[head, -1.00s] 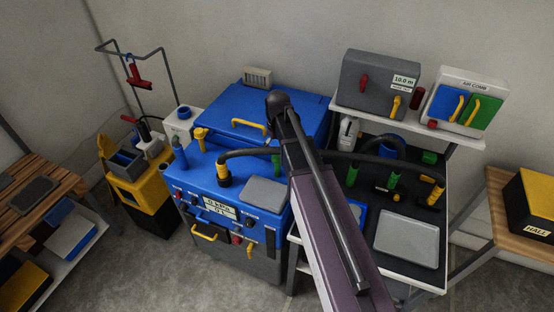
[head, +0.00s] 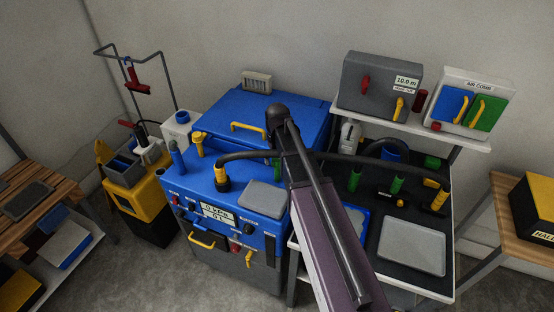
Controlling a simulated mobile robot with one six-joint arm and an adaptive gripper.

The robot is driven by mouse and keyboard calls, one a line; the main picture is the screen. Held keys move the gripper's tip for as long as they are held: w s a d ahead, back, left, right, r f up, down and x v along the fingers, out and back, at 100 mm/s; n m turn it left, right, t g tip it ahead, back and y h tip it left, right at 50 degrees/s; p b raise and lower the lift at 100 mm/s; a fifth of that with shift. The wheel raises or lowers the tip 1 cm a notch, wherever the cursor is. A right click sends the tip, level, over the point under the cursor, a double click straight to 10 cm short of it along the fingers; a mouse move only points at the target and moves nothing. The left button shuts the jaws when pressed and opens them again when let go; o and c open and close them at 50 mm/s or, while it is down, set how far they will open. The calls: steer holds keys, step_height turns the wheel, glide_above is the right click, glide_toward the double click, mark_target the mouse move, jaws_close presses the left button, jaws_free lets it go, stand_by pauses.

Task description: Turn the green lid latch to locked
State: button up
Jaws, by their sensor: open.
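The blue machine has a raised blue lid (head: 225,118) with a yellow handle (head: 248,127) on its front. A small green piece (head: 276,161), which looks like the lid latch, shows at the lid's front edge beside my arm. My arm covers part of it, so I cannot tell how it is turned. My arm rises from the bottom of the head view and bends just above and right of this green piece. My gripper is not visible; the arm hides whatever lies behind it.
A black hose (head: 330,156) crosses behind my arm from the machine to the right bench (head: 420,284). A yellow valve handle (head: 198,139) and a blue bottle (head: 178,160) stand on the machine's left. A grey box (head: 375,80) sits on the upper right shelf.

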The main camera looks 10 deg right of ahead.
steer(key=c, duration=1.1)
steer(key=shift+a, duration=0.1)
steer(key=shift+c, duration=0.2)
steer(key=shift+n, duration=0.4)
steer(key=n, duration=0.7)
steer(key=shift+n, duration=0.4)
steer(key=n, duration=0.4)
steer(key=shift+n, duration=0.3)
steer(key=n, duration=0.4)
steer(key=shift+n, duration=0.3)
